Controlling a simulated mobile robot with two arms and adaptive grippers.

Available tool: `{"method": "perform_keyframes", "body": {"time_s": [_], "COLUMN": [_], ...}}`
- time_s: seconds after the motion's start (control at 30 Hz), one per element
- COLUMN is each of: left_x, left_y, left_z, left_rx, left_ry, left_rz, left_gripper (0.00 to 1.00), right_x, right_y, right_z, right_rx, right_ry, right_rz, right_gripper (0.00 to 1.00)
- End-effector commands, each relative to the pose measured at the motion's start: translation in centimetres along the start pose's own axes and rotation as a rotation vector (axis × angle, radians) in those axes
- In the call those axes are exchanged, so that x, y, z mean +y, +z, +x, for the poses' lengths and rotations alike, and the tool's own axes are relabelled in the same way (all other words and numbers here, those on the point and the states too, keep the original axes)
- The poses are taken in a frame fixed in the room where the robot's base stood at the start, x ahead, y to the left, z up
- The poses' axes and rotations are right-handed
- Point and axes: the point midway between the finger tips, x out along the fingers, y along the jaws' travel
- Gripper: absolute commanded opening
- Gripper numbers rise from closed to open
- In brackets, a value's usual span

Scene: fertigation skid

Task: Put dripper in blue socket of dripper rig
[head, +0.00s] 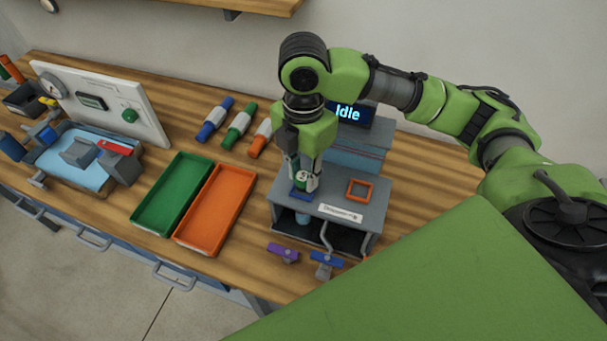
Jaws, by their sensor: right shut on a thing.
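The dripper rig (345,228) is a grey box with a label on its front edge. Its top has an orange square socket (360,190) on the right and a blue socket (303,194) on the left. My right gripper (304,182) points down over the blue socket and is shut on a small dripper (303,177). Only a pale bit with a dark mark shows between the fingers. The gripper covers much of the blue socket, so I cannot tell whether the dripper is seated in it or just above it. My left gripper is not in view.
A screen (348,112) reading "Idle" stands behind the rig. Green (172,190) and orange (214,208) trays lie left of it. Blue, green and orange-ended cylinders (239,125) lie behind the trays. Purple (283,252) and blue (326,262) handled parts sit at the rig's front.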

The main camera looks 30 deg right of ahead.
Motion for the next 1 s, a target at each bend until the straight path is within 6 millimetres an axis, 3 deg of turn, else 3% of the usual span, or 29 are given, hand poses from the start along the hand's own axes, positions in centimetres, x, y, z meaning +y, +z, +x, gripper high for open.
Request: {"method": "perform_keyframes", "body": {"time_s": [0.17, 0.53, 0.57, 0.6, 1.0], "left_x": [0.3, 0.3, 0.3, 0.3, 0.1], "left_y": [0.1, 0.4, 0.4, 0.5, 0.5], "left_z": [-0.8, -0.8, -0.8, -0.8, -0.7], "left_rx": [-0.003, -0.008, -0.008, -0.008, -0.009], "left_ry": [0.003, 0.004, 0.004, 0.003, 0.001], "left_rz": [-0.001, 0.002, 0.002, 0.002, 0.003], "left_gripper": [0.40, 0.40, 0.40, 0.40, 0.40], "right_x": [-0.1, 0.0, 0.0, 0.0, 0.0], "right_y": [0.0, 0.0, 0.0, 0.0, 0.0], "right_z": [1.6, 2.0, 2.0, 1.9, 1.6], "right_rx": [0.000, 0.000, -0.001, -0.001, 0.000], "right_ry": [-0.001, 0.001, 0.001, 0.001, 0.002], "right_rz": [0.000, 0.001, 0.001, 0.000, 0.000], "right_gripper": [0.13, 0.13, 0.31, 0.40, 0.40]}}
